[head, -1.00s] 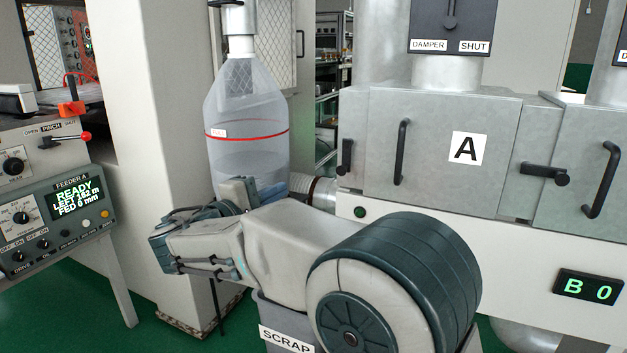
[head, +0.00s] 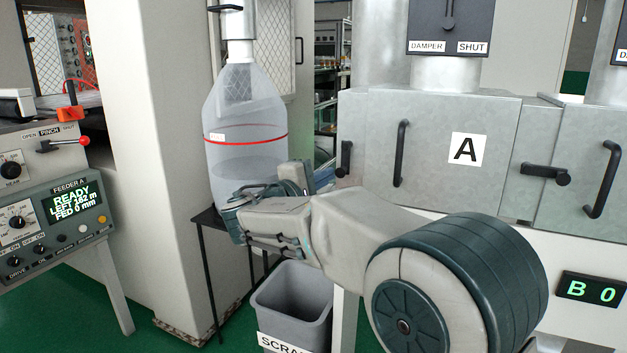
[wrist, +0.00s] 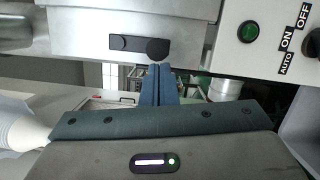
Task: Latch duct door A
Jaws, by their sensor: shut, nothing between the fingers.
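Duct door A (head: 440,130) is a grey metal panel with a white "A" label and a black pull handle (head: 401,152). It looks closed. Its black latch (head: 345,158) at the left edge hangs down, with a round knob at its lower end. The latch also shows in the wrist view (wrist: 128,43), with the knob towards the right. My gripper (head: 326,177) is just left of and below the latch in the head view. In the wrist view my gripper's blue fingers (wrist: 158,68) are together and empty, tips close to the knob. I cannot tell if they touch it.
A neighbouring door has a sideways black latch (head: 546,173) and a handle (head: 600,180). A clear plastic bag (head: 245,120) hangs left of my gripper. A grey scrap bin (head: 292,305) stands below. A green button (wrist: 250,32) shows in the wrist view.

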